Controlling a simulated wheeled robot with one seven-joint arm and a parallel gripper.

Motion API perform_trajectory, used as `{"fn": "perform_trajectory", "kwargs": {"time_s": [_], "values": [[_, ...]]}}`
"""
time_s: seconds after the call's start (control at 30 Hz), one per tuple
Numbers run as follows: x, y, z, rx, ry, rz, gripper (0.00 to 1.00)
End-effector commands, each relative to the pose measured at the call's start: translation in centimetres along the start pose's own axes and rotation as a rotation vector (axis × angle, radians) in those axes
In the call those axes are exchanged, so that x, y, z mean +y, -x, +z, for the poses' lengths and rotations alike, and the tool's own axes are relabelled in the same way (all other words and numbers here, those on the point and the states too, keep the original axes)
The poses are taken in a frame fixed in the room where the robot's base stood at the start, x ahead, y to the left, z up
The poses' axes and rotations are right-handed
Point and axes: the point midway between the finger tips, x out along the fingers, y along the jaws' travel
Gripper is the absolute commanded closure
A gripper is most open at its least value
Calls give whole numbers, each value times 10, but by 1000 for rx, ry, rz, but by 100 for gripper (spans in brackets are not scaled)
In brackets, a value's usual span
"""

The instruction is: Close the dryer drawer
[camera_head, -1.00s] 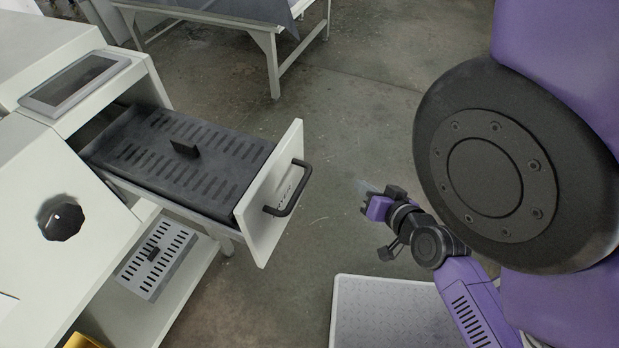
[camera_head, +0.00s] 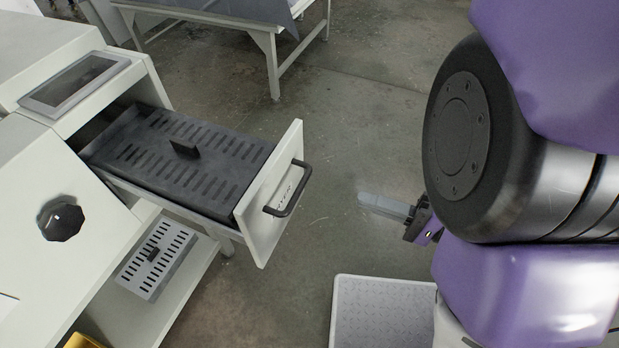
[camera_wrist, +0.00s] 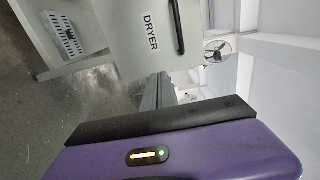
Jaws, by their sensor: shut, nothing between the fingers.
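The dryer drawer (camera_head: 272,198) is pulled well out of the white machine on the left.
The white machine (camera_head: 95,180) has a dark knob (camera_head: 61,219) and a screen (camera_head: 75,82). A lower shelf holds a slotted grey tray (camera_head: 158,258). A white-framed table (camera_head: 270,60) stands at the back. The floor between gripper and drawer is clear.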

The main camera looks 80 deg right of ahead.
Motion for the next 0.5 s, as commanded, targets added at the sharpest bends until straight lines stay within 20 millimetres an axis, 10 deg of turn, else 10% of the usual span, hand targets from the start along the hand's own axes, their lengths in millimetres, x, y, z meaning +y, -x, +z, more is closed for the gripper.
{"fn": "perform_trajectory", "kwargs": {"time_s": [0.5], "values": [[-1, -95, -1, 2, 1, -1, 100]]}}
